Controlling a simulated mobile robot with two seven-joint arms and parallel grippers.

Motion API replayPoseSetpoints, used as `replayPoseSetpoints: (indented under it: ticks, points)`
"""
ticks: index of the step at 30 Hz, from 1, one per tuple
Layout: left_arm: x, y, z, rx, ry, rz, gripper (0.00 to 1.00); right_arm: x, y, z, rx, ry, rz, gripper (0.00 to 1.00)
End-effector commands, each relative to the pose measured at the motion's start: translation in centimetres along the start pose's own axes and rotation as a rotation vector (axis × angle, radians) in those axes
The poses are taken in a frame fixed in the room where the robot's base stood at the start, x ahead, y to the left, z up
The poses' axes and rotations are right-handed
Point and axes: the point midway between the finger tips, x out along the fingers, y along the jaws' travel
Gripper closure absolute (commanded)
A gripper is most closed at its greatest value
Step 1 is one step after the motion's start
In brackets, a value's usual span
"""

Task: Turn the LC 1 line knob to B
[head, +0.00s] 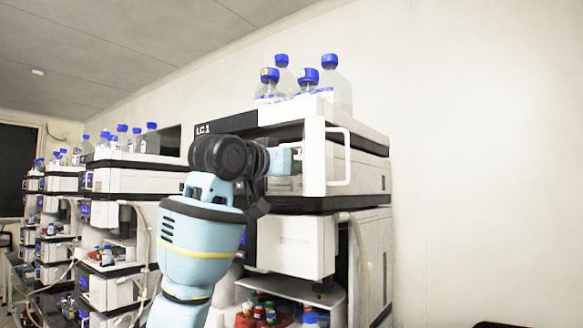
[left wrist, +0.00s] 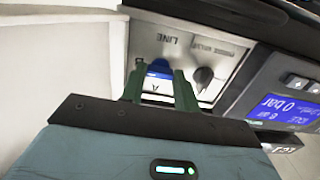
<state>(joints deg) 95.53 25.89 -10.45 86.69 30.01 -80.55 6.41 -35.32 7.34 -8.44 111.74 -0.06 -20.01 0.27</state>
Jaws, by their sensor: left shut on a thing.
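The LC 1 stack (head: 203,129) stands in the middle of the head view, its name on the dark top edge. In the left wrist view the blue line knob (left wrist: 159,66) sits on a grey panel under the upside-down word LINE. The two green fingers of my left gripper (left wrist: 156,78) are shut on the knob, one on each side. The letter A shows between the fingers, below the knob in the picture. The fingers partly hide the knob and its other marks, so its setting is not clear. In the head view my left arm hides the knob. My right gripper is not in view.
A dark purge valve knob (left wrist: 203,78) sits close beside the right finger. A blue pressure display (left wrist: 287,108) is farther right. A white handle (head: 347,160) sticks out near my left gripper. Blue-capped bottles (head: 308,80) stand on top; more stacks (head: 120,185) are at left.

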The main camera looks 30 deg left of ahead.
Motion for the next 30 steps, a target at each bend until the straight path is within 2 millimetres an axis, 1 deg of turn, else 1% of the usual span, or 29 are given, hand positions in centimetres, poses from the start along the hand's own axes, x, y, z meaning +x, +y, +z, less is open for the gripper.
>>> replayPoseSetpoints:
  ticks: [1, 2, 6, 30]
  points:
    - [-0.02, 0.00, -0.03, 0.002, 0.001, -0.001, 0.92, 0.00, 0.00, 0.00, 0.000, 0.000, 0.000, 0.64]
    - [-0.02, 0.00, -0.03, 0.002, 0.001, -0.001, 0.65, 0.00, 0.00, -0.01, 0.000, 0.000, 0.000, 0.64]
    - [0.00, 0.06, -0.02, 0.002, 0.000, 0.001, 0.47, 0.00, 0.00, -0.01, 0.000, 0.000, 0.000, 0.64]
    - [0.10, 0.17, 0.11, -0.001, -0.002, 0.003, 0.47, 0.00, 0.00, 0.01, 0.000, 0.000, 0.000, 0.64]
